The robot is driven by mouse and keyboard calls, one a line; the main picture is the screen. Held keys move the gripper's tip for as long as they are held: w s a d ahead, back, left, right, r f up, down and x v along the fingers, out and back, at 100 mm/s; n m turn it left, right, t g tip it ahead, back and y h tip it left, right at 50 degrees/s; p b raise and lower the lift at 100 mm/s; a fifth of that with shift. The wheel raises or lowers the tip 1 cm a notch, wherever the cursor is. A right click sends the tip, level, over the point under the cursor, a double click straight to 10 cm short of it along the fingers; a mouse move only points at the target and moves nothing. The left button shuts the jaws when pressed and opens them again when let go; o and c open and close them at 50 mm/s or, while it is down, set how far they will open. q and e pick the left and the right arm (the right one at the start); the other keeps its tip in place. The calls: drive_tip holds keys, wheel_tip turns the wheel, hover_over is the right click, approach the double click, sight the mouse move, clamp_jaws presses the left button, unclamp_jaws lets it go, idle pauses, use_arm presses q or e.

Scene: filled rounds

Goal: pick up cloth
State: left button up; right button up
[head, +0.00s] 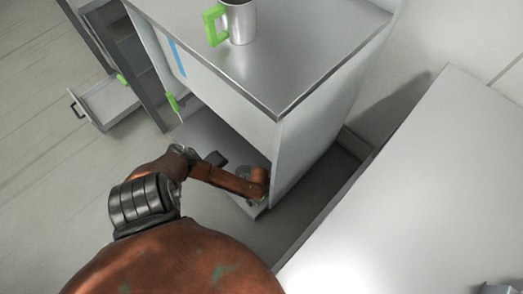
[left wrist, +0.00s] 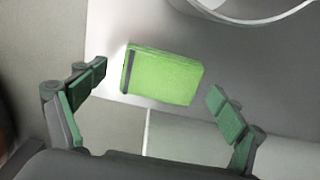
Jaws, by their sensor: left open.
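A bright green, flat, folded-looking piece with a dark strip along its left end, apparently the cloth (left wrist: 165,78), lies on a pale grey surface in the left wrist view. My left gripper (left wrist: 159,84) is open, with one green-padded finger to each side of the cloth. Neither finger appears to touch it. In the head view my left arm reaches into the open lower part of the cabinet (head: 235,95). The cloth and the fingertips cannot be made out there. My right gripper is in neither view.
A metal mug (head: 241,22) with a green handle stands on the cabinet top. An open drawer (head: 108,103) juts out at the left. A white counter (head: 420,190) fills the right. In the left wrist view a round pale rim (left wrist: 250,18) is close beyond the cloth.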

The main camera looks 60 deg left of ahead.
use_arm(q)
drive_tip(key=c, duration=1.2)
drive_tip(key=shift+c, duration=0.2)
drive_tip(key=shift+r, duration=0.2)
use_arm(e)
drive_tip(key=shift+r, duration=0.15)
